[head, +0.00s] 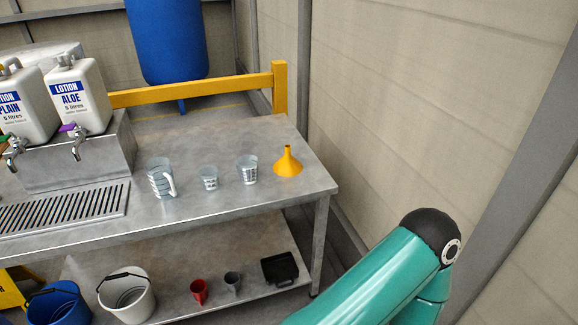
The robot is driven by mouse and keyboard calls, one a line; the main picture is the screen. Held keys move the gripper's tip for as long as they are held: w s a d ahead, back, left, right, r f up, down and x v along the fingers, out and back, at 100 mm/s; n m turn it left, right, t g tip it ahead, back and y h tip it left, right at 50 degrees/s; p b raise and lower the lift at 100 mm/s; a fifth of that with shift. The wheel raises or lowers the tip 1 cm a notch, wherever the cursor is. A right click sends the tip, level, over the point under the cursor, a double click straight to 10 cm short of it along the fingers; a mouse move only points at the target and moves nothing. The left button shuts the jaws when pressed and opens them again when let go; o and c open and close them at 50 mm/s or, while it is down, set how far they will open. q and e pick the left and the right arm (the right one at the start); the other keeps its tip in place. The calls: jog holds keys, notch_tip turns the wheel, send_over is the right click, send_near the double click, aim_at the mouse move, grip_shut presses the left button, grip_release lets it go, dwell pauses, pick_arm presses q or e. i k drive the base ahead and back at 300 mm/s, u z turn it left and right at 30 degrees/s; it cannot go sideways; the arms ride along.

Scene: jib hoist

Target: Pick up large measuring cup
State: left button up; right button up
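The large measuring cup (160,178) is clear with dark markings and a pale handle on its right side. It stands upright on the metal table, right of the drip grille. A small clear measuring cup (209,179) and a medium one (247,169) stand in a row to its right, apart from it. Neither of my grippers shows in the head view. A teal link of one of my arms fills the lower right, clear of the cups.
A yellow funnel (288,163) stands on the table (236,220) near its right end. Two lotion containers (77,95) with taps sit on a metal stand at left. A yellow rail runs behind.

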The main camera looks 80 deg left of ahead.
aim_at(247, 165)
jog(key=z, duration=0.3)
jog(key=i, duration=0.6)
jog(key=u, duration=1.65)
jog(key=i, duration=0.2)
jog(key=u, duration=2.3)
jog(key=k, duration=0.6)
jog(key=u, duration=0.3)
jog(key=i, duration=1.65)
jog(key=z, duration=0.35)
